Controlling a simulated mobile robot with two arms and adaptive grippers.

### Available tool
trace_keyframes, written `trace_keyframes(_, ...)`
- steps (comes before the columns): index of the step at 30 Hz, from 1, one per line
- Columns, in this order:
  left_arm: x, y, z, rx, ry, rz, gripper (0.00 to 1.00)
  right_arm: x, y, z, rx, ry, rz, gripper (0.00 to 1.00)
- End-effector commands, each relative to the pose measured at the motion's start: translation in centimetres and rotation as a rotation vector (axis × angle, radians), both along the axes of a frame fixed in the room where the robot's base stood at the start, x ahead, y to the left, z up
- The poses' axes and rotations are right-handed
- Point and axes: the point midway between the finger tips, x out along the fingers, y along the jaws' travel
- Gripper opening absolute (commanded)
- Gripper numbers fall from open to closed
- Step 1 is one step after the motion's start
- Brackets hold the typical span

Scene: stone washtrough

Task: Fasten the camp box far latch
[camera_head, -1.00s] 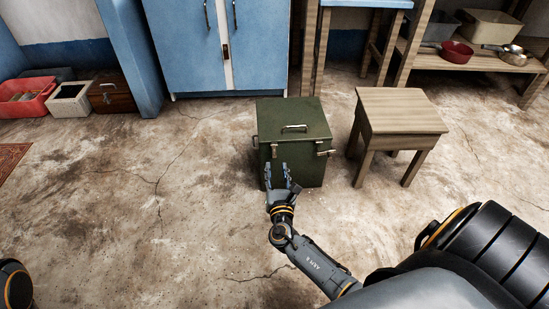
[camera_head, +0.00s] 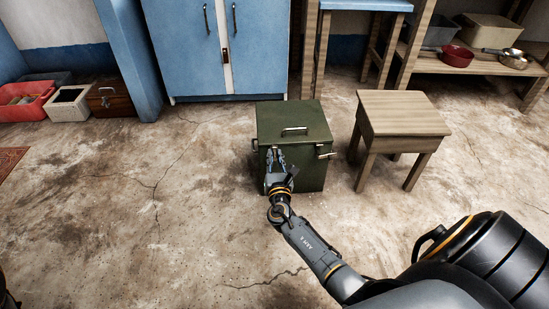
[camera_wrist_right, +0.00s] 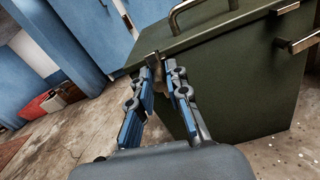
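The green camp box (camera_head: 302,172) stands on the floor with its lid down and a metal handle (camera_head: 294,131) on top. My right gripper (camera_head: 276,150) is at the upper front face, near the box's left corner. In the right wrist view its fingertips (camera_wrist_right: 164,64) lean together with a narrow gap, and a latch (camera_wrist_right: 152,58) at the lid seam lies at them. The fingers partly hide this latch; I cannot tell if they press on it. Another latch (camera_wrist_right: 298,42) sticks out at the right in that view. Which latch is the far one is unclear. My left gripper is not in view.
A wooden stool (camera_head: 402,115) stands close to the box's right. A blue cabinet (camera_head: 240,60) is behind it. A red crate (camera_head: 24,100) and a brown case (camera_head: 110,100) are at the back left. The floor left of the box is clear.

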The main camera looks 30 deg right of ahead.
Motion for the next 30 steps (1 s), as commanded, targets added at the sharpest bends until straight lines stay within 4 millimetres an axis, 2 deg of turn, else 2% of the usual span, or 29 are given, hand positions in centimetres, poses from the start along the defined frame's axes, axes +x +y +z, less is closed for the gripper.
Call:
trace_keyframes(9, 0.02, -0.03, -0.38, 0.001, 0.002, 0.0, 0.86, -0.04, 0.08, -0.08, 0.055, -0.031, 0.005, 0.0)
trace_keyframes(16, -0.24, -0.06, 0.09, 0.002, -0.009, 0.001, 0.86, -0.07, 0.1, -0.02, 0.065, -0.034, 0.004, 0.0)
trace_keyframes(17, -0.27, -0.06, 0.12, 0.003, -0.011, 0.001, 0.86, -0.08, 0.11, -0.03, 0.065, -0.034, 0.004, 0.21)
trace_keyframes(19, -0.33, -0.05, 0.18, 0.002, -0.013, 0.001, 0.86, -0.08, 0.1, -0.04, 0.065, -0.034, 0.004, 0.35)
trace_keyframes(30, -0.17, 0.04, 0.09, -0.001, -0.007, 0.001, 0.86, -0.4, 0.17, -0.06, 0.062, -0.032, 0.003, 0.36)
